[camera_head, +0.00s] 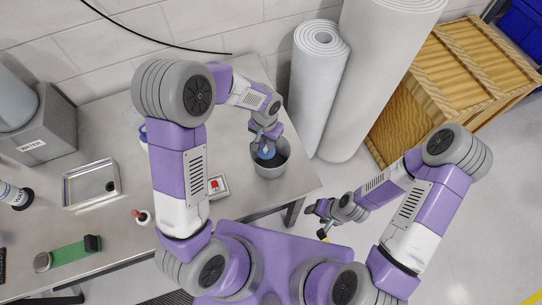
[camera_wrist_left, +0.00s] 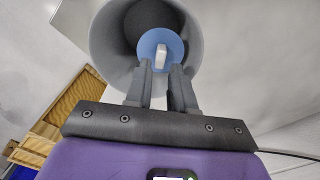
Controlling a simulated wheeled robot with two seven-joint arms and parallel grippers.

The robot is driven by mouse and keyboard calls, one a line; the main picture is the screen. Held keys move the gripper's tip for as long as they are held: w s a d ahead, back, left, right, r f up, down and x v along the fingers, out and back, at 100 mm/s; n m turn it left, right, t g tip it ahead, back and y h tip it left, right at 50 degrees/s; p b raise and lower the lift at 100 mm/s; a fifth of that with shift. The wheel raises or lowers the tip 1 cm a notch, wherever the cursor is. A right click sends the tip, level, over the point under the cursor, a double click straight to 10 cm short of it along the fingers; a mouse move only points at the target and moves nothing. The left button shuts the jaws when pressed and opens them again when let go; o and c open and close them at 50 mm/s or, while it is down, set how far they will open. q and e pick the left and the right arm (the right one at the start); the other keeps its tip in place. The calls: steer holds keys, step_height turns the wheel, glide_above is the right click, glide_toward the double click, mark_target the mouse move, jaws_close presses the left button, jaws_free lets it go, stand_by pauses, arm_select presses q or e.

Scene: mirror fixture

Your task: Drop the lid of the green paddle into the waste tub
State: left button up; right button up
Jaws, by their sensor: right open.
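The waste tub (camera_head: 280,168) is a grey round bucket at the right end of the table; its wall fills the upper middle of the left wrist view (camera_wrist_left: 105,45). My left gripper (camera_head: 264,138) is above the tub, pointing down. Its fingers (camera_wrist_left: 162,75) are close around the white grip of a blue round lid (camera_wrist_left: 147,47), which shows within the tub's mouth, also in the head view (camera_head: 267,153). The green paddle (camera_head: 70,253) lies at the table's front left.
A metal tray (camera_head: 90,184), a grey WATER container (camera_head: 45,135), a red-topped box (camera_head: 218,185) and a small red-capped item (camera_head: 142,216) stand on the table. White rolls (camera_head: 318,90) and wooden crates (camera_head: 450,85) stand beyond the table's right end.

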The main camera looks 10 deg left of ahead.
arm_select(q)
steer(key=shift+o, duration=1.3)
step_height(320, 180, up, 8)
steer(key=shift+f, duration=0.2)
